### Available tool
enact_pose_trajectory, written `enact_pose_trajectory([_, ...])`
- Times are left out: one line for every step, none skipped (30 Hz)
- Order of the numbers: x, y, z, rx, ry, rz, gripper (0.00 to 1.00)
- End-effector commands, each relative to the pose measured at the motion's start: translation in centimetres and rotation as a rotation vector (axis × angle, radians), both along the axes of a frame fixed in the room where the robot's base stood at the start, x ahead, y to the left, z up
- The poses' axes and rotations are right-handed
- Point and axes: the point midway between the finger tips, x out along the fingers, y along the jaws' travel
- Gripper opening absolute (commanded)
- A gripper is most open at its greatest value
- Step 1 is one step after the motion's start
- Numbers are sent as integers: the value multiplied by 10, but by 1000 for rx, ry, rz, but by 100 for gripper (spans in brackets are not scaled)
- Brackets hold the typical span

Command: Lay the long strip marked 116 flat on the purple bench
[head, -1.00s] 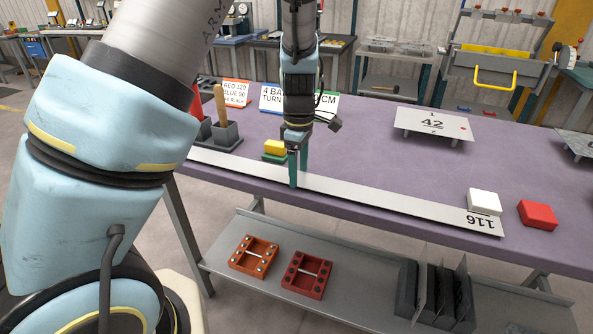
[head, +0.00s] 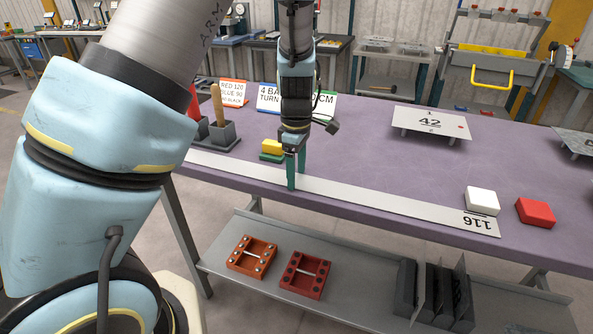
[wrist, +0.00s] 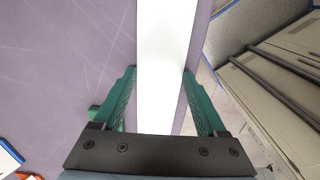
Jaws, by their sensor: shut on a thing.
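The long pale strip (head: 390,202) marked 116 runs along the front edge of the purple bench (head: 350,145), its number near the right end. It looks level and at or very close to the bench top; I cannot tell whether it touches along its whole length. My gripper (head: 292,180) points down with its green fingers shut on the strip across its width, left of the strip's middle. In the wrist view the strip (wrist: 165,60) shows bright white between the fingertips (wrist: 159,75), with purple bench on both sides.
A white block (head: 482,200) stands just behind the strip's right end, and a red block (head: 535,212) is right of it. A yellow block (head: 272,146) on green is behind my gripper. A raised plate marked 42 (head: 431,122) stands further back. The mid-bench is clear.

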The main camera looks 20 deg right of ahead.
Motion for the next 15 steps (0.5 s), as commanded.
enact_pose_trajectory([0,0,-1,0,0,0,0])
enact_pose_trajectory([0,0,-1,0,0,0,0])
enact_pose_trajectory([0,0,-1,-1,-1,0,79])
enact_pose_trajectory([0,0,-1,-1,-1,0,82])
enact_pose_trajectory([0,0,-1,-1,-1,0,86])
enact_pose_trajectory([0,0,-1,-1,-1,0,90])
enact_pose_trajectory([0,0,-1,-1,-1,0,93])
enact_pose_trajectory([0,0,-1,0,0,0,97])
enact_pose_trajectory([0,0,-1,0,0,0,100])
enact_pose_trajectory([0,0,-1,0,0,0,100])
enact_pose_trajectory([0,0,-1,0,0,0,100])
enact_pose_trajectory([0,0,-1,0,0,0,100])
enact_pose_trajectory([0,0,-1,0,0,0,100])
enact_pose_trajectory([0,0,-1,0,0,0,100])
enact_pose_trajectory([0,0,-1,0,0,0,100])
